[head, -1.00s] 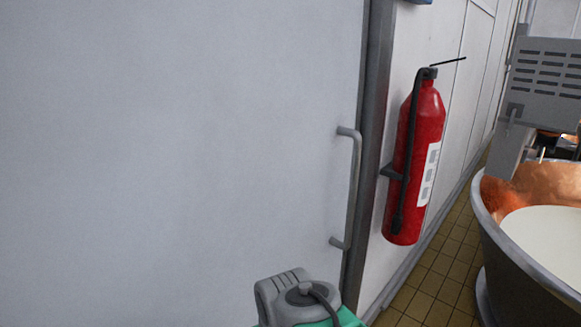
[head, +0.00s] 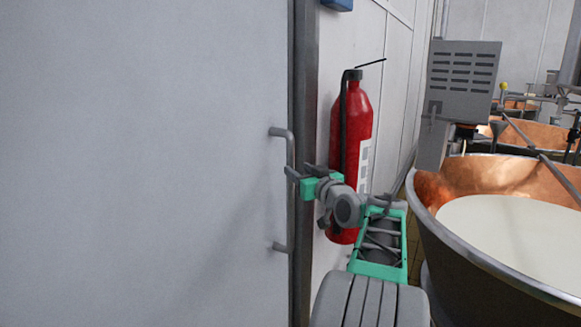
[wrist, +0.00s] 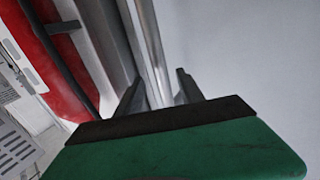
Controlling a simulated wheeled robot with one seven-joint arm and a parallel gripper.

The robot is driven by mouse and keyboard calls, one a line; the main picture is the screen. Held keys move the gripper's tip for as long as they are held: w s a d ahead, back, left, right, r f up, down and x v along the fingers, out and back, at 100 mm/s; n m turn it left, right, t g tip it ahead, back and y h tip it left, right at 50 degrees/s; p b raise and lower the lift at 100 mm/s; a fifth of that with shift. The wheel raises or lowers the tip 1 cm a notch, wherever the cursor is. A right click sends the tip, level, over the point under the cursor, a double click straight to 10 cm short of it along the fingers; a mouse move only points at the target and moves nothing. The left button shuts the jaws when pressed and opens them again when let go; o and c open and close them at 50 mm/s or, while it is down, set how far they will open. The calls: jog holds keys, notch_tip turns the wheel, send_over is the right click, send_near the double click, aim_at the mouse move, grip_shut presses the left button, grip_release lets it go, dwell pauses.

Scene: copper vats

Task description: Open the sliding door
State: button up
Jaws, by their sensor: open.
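The sliding door (head: 140,160) is a large plain grey panel filling the left of the head view. Its handle (head: 291,215) is a vertical grey bar with a bracket at each end, near the door's right edge. My gripper (head: 298,171) is open at the upper half of the bar. In the wrist view, the handle bar (wrist: 151,45) runs between the two fingers of my gripper (wrist: 156,92), one on each side. I cannot tell whether either finger touches it. The door panel also shows at the right of the wrist view (wrist: 250,50).
A dark grey door post (head: 304,80) stands beside the handle. A red fire extinguisher (head: 352,125) hangs on the wall just right of it, close behind my arm. A large copper vat (head: 480,255) of pale liquid stands at the right, with a grey vented box (head: 463,80) above its rim.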

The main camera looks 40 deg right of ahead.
aim_at(293, 166)
jog(key=p+x, duration=0.1)
jog(key=x, duration=0.5)
jog(key=shift+s, duration=0.1)
grip_shut()
dwell(1.1)
